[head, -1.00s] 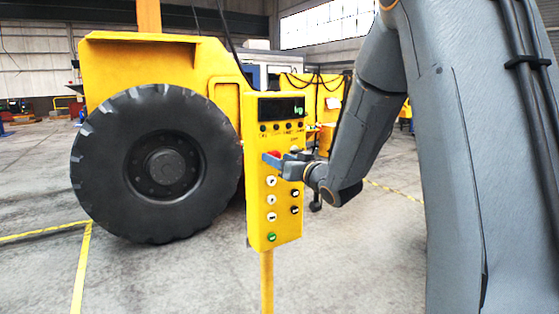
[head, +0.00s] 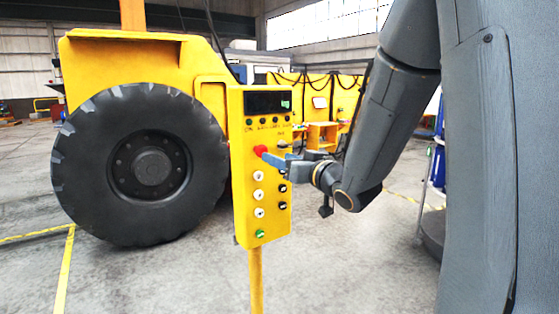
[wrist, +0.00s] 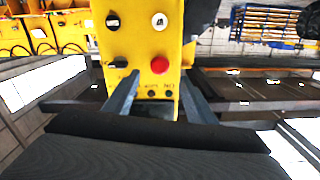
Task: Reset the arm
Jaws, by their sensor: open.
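My gripper (head: 277,161) is at the upper part of the yellow control box (head: 243,206), beside its red button (head: 260,150). In the wrist view the gripper (wrist: 152,98) is open, its two blue-grey fingers apart with nothing between them but the face of the box behind. The red button also shows in the wrist view (wrist: 159,65), just beyond the fingertips. I cannot tell whether a finger touches the box. The arm reaches in from the right of the head view, bent at the wrist.
The control box stands on a thin yellow post (head: 256,280). A yellow vehicle (head: 140,68) with a large black tyre (head: 78,165) stands behind it on the left. Yellow tape (head: 65,270) marks the floor. Open concrete floor (head: 350,270) lies right of the post.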

